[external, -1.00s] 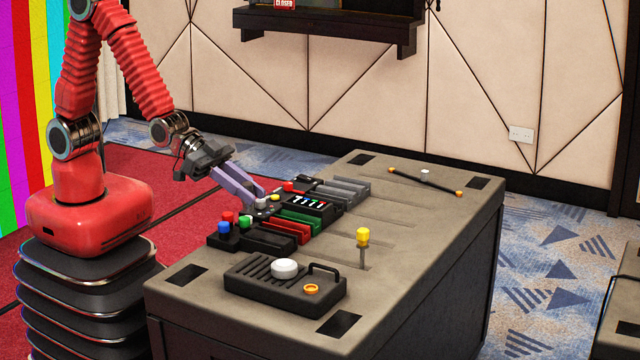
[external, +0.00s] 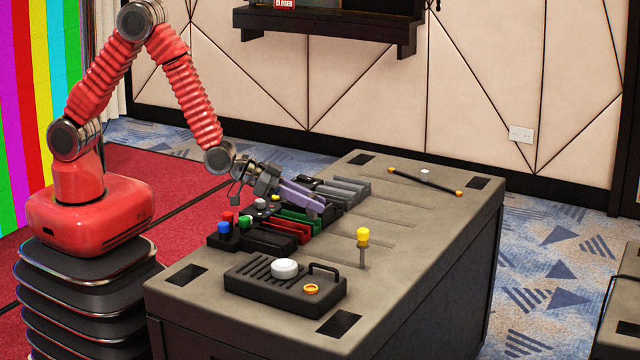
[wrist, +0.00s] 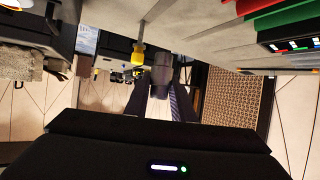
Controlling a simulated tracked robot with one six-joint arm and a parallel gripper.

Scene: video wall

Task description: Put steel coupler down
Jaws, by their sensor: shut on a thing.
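My gripper (external: 316,207) has lavender fingers and hangs over the black module with small lit buttons on the console. In the wrist view its fingers (wrist: 162,95) are shut on a dark grey cylinder, the steel coupler (wrist: 162,72). The coupler sits between the fingertips. In the external view I cannot make the coupler out. The gap between the coupler and the console surface cannot be told.
Console (external: 400,210) carries red (external: 288,232), green (external: 300,217) and grey (external: 345,188) modules. A yellow-knobbed lever (external: 363,238) stands to the right. A black panel with a white button (external: 284,268) is in front. A thin black bar (external: 424,182) lies behind. The console's right side has bare room.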

